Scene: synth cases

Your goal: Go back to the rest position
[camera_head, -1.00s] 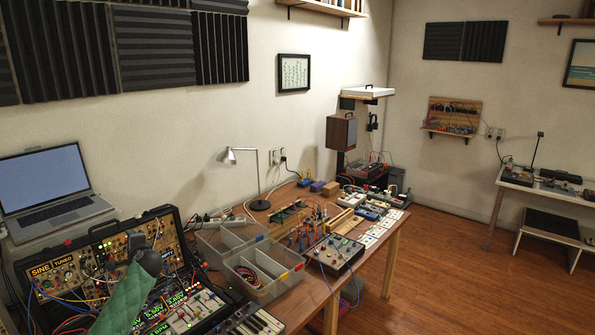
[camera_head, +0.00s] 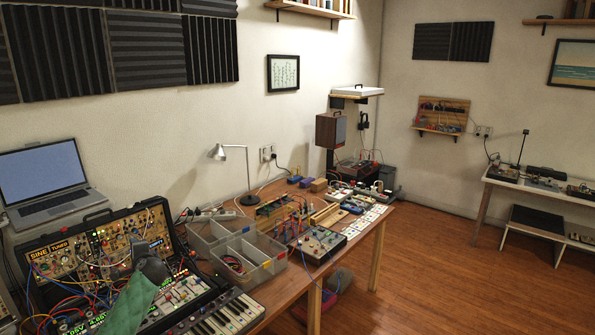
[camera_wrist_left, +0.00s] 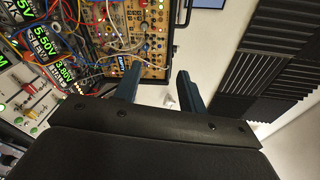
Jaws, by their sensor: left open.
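My left gripper (camera_head: 152,262) hangs in front of the open synth case (camera_head: 70,262) at the lower left of the head view, its arm in a green sleeve. It hides part of the case's panels. In the left wrist view the two dark fingers of the left gripper (camera_wrist_left: 160,82) stand apart with nothing between them. The case's patched panel (camera_wrist_left: 120,28) lies beyond them. My right gripper shows in neither view.
A laptop (camera_head: 45,180) stands behind the case. A keyboard (camera_head: 228,314), divided bins (camera_head: 240,255), a desk lamp (camera_head: 247,180) and small devices crowd the wooden bench. Open wooden floor (camera_head: 450,270) lies to the right, before another table (camera_head: 545,189).

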